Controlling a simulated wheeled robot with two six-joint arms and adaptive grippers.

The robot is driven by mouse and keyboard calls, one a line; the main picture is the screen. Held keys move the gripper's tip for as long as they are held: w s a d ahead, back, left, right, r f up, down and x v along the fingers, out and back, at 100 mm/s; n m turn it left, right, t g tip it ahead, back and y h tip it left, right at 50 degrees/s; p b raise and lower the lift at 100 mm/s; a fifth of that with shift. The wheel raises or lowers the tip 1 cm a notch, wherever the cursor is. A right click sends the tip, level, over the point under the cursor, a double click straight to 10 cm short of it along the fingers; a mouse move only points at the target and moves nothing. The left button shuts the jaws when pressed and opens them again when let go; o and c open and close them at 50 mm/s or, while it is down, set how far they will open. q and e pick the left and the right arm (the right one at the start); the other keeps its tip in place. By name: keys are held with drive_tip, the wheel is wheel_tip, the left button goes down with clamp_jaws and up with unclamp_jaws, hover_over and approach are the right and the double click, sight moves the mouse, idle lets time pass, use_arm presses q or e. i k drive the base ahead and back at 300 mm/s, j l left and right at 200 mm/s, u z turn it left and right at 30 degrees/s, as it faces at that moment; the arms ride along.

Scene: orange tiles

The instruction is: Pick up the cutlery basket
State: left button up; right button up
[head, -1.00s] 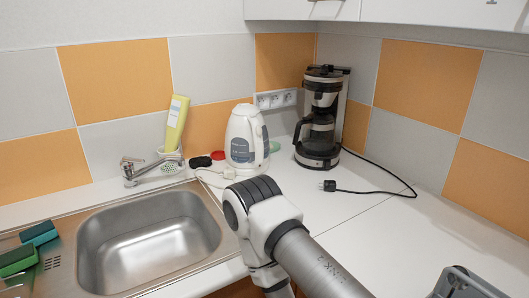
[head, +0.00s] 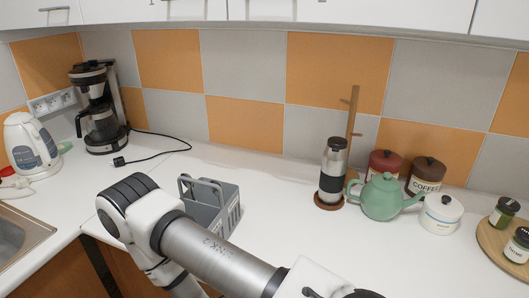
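The cutlery basket (head: 229,210) is a grey plastic caddy with slotted sides and looped handles at its left end. It stands upright on the white counter, left of the picture's middle. One of my arms passes in front of it and hides its lower front part. Whether that arm touches the basket cannot be told. Neither gripper shows in the head view.
Left of the basket are a kettle (head: 31,144), a coffee maker (head: 98,110) with its cord, and a sink edge (head: 22,238). Right of it stand a French press (head: 332,172), a green teapot (head: 382,198), canisters (head: 426,174) and a white sugar pot (head: 441,214). Counter behind the basket is clear.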

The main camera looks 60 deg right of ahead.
sight(223, 220)
drive_tip(key=z, duration=0.4)
drive_tip(key=k+j+z, duration=0.1)
drive_tip(key=z, duration=0.65)
drive_tip(key=k+j, duration=0.05)
